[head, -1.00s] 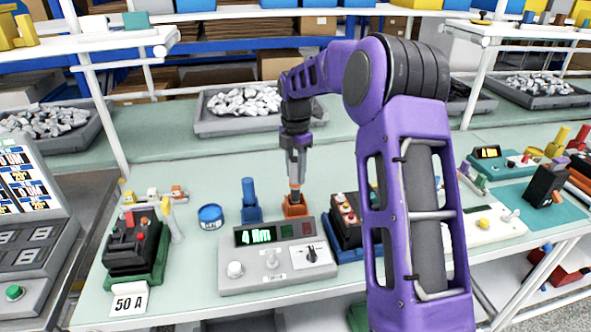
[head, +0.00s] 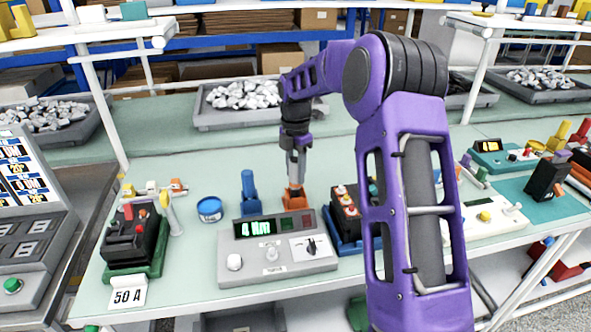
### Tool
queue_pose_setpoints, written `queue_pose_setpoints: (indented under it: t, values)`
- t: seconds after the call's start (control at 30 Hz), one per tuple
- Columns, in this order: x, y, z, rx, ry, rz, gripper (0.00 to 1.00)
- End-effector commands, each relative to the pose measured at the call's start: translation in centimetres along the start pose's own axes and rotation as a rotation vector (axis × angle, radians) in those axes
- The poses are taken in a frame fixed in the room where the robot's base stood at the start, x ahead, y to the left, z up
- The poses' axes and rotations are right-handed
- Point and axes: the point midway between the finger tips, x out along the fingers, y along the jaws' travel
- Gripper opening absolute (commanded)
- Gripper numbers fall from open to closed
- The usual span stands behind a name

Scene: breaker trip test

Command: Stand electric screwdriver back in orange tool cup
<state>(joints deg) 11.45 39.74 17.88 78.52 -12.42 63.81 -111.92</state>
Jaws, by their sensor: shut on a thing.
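The orange tool cup (head: 294,201) stands on the pale green bench, just behind the grey torque tester. My gripper (head: 296,179) points down directly above the cup, with its fingers close to the cup's rim. It is shut on the electric screwdriver. The screwdriver is mostly hidden by the fingers and the cup, and its outline is too small to make out. I cannot tell whether its lower end is inside the cup or touches the bottom.
The torque tester (head: 277,250) shows green digits in front of the cup. A blue holder (head: 249,198) and a blue tin (head: 210,210) stand to the left. A black breaker in a blue fixture (head: 346,220) is close on the right.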

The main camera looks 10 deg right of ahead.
Motion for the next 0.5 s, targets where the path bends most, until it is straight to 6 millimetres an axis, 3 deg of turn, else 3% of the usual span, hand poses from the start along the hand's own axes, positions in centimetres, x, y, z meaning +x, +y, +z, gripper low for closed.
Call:
queue_pose_setpoints:
  t: [0.43, 0.47, 0.5]
  values:
    - [1.07, 0.05, 0.03, 0.000, -0.001, 0.002, 0.00]
    - [1.05, 0.05, 0.03, 0.000, -0.001, 0.002, 0.43]
    - [0.99, 0.05, 0.03, 0.000, -0.001, 0.003, 0.50]
